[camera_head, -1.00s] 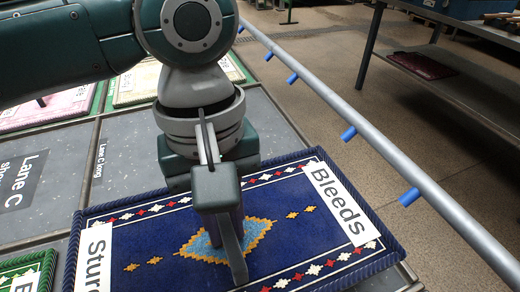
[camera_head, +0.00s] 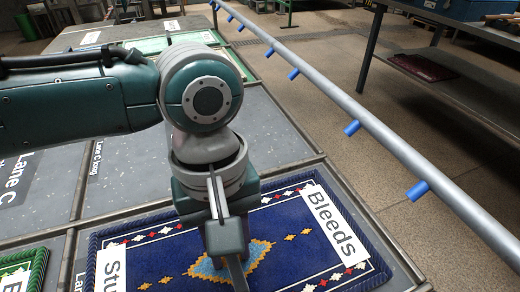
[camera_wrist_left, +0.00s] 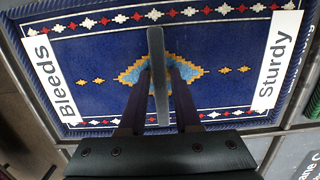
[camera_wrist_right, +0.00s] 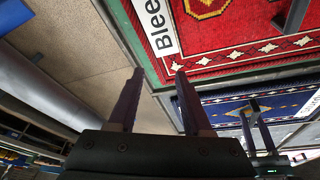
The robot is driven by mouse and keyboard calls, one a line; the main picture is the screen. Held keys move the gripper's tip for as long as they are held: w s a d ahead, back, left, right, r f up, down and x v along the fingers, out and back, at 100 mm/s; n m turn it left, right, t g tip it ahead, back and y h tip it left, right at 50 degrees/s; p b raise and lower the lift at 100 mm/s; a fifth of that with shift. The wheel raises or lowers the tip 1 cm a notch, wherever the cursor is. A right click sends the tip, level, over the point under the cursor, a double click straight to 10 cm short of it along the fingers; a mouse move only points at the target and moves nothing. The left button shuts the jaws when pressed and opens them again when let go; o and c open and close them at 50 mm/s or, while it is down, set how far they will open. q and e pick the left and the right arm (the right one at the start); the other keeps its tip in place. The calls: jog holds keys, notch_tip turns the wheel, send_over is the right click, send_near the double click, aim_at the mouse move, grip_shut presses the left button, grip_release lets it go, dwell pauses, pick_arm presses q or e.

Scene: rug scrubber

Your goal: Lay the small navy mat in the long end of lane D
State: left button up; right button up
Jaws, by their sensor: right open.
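A navy mat (camera_head: 170,262) with a yellow-and-blue centre diamond and labels "Bleeds" and "Sturdy" lies low in the head view, within or over a framed dark lane. Its lane name is mostly covered. In the left wrist view the navy mat (camera_wrist_left: 90,62) fills the scene, with a grey upright handle (camera_wrist_left: 158,60) at its middle. My left gripper (camera_head: 235,268) is over the mat's centre. Its fingers (camera_wrist_left: 160,75) stand close on both sides of the handle and appear shut on it. My right gripper (camera_wrist_right: 158,72) is open and empty, off to the side.
Bare dark lanes marked "Lane C" (camera_head: 22,180) and "Lane C long" (camera_head: 96,160) lie beyond. A green mat (camera_head: 25,262) is at lower left. A red mat (camera_wrist_right: 230,55) shows in the right wrist view. A grey rail with blue pegs (camera_head: 385,140) runs along the right.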

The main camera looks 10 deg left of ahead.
pick_arm(q)
jog(key=shift+o, duration=1.1)
jog(key=shift+r, duration=0.15)
notch_tip(320, 180, up, 11)
jog(key=w+p, duration=0.1)
jog(key=p, duration=0.2)
jog(key=s+d+f+m+t+h, duration=0.2)
jog(key=s+d+m+t+h, duration=0.15)
jog(key=s+m, duration=0.3)
jog(key=s+a+m+t+y, duration=0.1)
jog(key=s+a+y, duration=0.3)
jog(key=a, duration=0.9)
jog(key=s+m, duration=0.1)
jog(key=s, duration=0.1)
jog(key=shift+s+f, duration=0.3)
jog(key=shift+s, duration=0.05)
pick_arm(e)
notch_tip(320, 180, up, 3)
jog(key=shift+r, duration=0.1)
pick_arm(q)
notch_tip(320, 180, up, 49)
jog(key=p, duration=4.9)
jog(key=shift+f, duration=0.2)
pick_arm(e)
notch_tip(320, 180, up, 49)
jog(key=shift+f, duration=0.2)
